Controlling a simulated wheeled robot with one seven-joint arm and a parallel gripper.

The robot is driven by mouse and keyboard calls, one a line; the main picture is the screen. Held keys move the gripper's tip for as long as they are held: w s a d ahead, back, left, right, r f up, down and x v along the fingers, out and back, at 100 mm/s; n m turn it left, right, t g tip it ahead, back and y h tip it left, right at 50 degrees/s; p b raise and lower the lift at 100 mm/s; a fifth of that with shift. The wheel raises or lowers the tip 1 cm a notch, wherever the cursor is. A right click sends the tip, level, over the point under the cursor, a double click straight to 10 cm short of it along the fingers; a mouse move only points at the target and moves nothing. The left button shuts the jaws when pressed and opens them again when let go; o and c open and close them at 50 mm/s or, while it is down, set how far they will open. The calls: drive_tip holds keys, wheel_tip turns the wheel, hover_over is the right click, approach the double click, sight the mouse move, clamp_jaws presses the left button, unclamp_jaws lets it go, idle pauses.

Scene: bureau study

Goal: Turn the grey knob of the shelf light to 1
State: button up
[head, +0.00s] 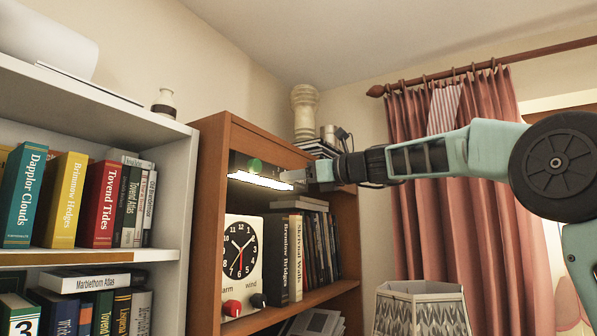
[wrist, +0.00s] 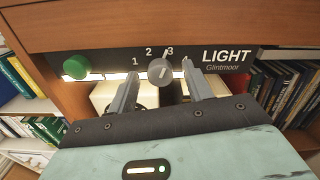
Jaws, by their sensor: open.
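The shelf light (wrist: 110,62) is a dark panel under the top board of the brown bookcase, marked "LIGHT Glintmoor". Its grey knob (wrist: 159,72) sits below the numerals 1, 2 and 3. The knob's pale mark seems to point up and right, towards 3, but it is small. My gripper (wrist: 160,70) is open, with one finger on each side of the knob and gaps between. In the head view my gripper (head: 298,180) is at the light's right end and hides the knob. The light's strip (head: 260,181) glows white.
A green button (wrist: 76,67) is on the panel left of the knob. Below the light are a clock (head: 240,255) with red and black knobs and a row of books (head: 295,250). A white bookshelf (head: 165,190) stands to the left; a curtain (head: 415,220) hangs right.

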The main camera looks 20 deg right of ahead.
drive_tip(key=c, duration=1)
drive_tip(key=shift+o, duration=0.2)
drive_tip(key=shift+f+n+b, duration=0.1)
drive_tip(key=shift+n+b, duration=0.2)
drive_tip(key=shift+a+f+n+b, duration=0.1)
drive_tip(key=shift+n+b, duration=4.4)
drive_tip(key=shift+n, duration=4.1)
